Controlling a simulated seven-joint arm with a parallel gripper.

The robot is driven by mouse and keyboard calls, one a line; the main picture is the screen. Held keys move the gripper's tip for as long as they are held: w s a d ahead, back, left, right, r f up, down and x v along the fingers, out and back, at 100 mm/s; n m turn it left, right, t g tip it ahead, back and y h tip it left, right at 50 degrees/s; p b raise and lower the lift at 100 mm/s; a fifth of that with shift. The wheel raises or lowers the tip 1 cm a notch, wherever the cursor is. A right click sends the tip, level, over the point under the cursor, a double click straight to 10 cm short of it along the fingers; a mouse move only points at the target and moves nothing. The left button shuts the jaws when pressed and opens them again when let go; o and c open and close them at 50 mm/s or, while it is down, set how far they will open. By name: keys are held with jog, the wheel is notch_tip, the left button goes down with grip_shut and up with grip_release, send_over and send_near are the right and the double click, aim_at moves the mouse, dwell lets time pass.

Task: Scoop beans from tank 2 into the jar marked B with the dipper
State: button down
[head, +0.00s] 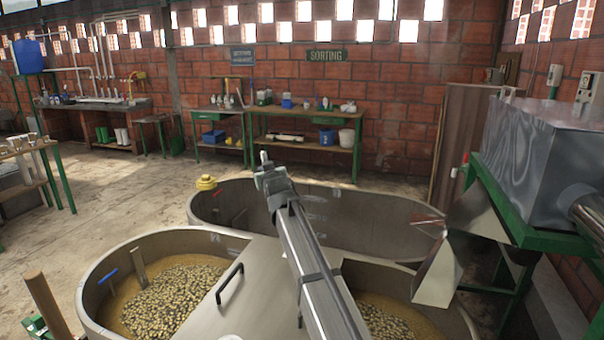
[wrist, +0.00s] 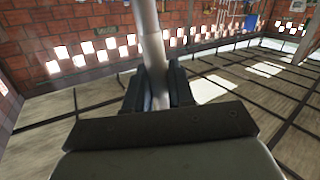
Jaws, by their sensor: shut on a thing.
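My gripper (head: 268,172) is raised above the tanks at the middle of the head view. In the wrist view its two fingers (wrist: 158,90) are shut on a pale rod (wrist: 152,45), which looks like a handle; no dipper bowl shows. The left tank (head: 93,303) and the right tank (head: 458,300) both hold beans in brownish liquid. The left beans (head: 178,300) lie in full view; the right beans (head: 388,322) are partly hidden. The back tank (head: 375,215) looks empty of beans. I cannot read any tank number or see a jar marked B.
A metal cover with a black handle (head: 229,283) lies between the front tanks. A metal machine (head: 545,150) with a chute (head: 438,275) stands at the right. A yellow object (head: 206,182) is at the back tank's rim. A wooden post (head: 45,302) rises at lower left.

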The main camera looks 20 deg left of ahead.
jog(key=s+a+n+g+y, duration=0.1)
jog(key=s+a, duration=0.6)
jog(key=a, duration=0.5)
jog(key=s+a+g+y, duration=0.1)
jog(key=s+a+g, duration=0.1)
jog(key=s+a, duration=0.65)
jog(key=s+a+n+g+y, duration=0.1)
jog(key=s+a, duration=0.3)
jog(key=a, duration=1.1)
notch_tip(320, 180, down, 28)
jog(key=shift+d+f, duration=0.2)
jog(key=shift+d, duration=0.05)
dwell(0.4)
jog(key=shift+r, duration=0.15)
dwell(1.6)
